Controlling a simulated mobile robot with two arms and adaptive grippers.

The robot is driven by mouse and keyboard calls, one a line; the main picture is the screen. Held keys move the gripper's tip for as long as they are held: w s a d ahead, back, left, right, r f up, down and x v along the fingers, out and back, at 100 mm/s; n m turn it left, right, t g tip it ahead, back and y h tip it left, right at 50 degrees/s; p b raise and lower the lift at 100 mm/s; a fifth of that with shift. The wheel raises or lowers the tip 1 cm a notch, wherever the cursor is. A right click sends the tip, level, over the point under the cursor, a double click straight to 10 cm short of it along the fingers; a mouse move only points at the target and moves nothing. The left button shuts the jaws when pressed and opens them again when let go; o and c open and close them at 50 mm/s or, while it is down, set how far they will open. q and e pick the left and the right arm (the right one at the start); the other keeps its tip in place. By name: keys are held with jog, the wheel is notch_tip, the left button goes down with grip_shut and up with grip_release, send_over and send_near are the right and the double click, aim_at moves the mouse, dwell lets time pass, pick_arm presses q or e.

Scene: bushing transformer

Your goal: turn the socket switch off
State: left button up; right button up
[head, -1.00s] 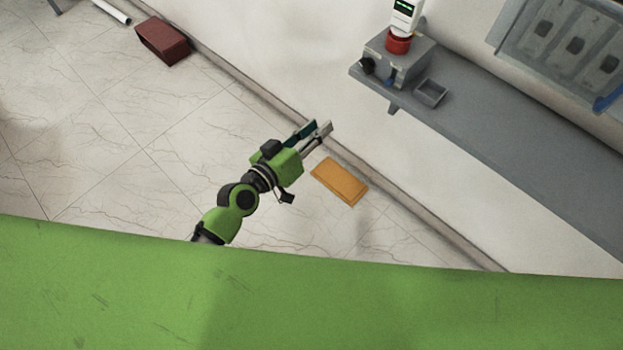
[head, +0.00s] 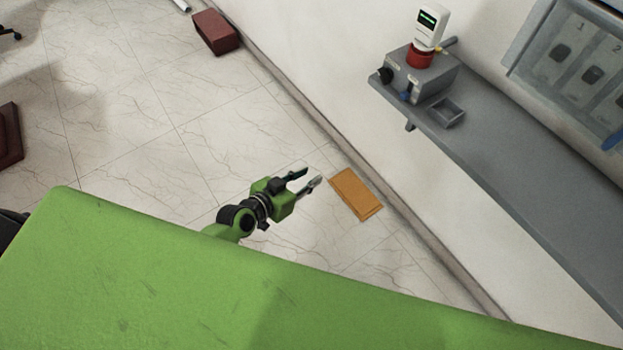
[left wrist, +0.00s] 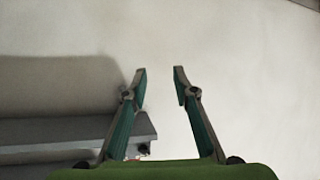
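A grey box (head: 424,74) with a black knob (head: 385,75) and a blue part (head: 405,97) on its front stands on the wall shelf. A white device with a green display (head: 430,22) sits on its red base (head: 418,58). A wall panel (head: 583,70) with dark, numbered inserts hangs at the upper right. I cannot tell which of these is the socket switch. My left gripper (head: 312,176) is open and empty, well to the lower left of the shelf. Its spread fingers also show in the left wrist view (left wrist: 160,72), against bare wall. My right gripper is not in view.
The grey shelf (head: 510,180) runs along the wall and holds a small open tray (head: 446,113). An orange slab (head: 355,194) lies on the floor near the gripper. A dark red box (head: 215,32) stands by the wall.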

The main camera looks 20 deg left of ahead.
aim_at(380, 76)
pick_arm(q)
jog(key=shift+a, duration=0.1)
jog(key=w+r+m+t+h+p, duration=0.15)
jog(key=w+r+m, duration=0.25)
jog(key=r+m, duration=0.65)
jog(key=w+r+m+t+h+p, duration=0.1)
jog(key=w+r+m+t+h, duration=0.15)
jog(key=r+m, duration=0.8)
jog(key=d+r+m+g+h, duration=0.1)
jog(key=d+r+m+h, duration=0.2)
jog(key=m, duration=0.5)
jog(key=shift+y, duration=0.6)
jog(key=x, duration=0.4)
jog(key=p+x, duration=0.1)
jog(key=x, duration=0.8)
jog(key=shift+d+f, duration=0.25)
jog(key=shift+d, duration=0.4)
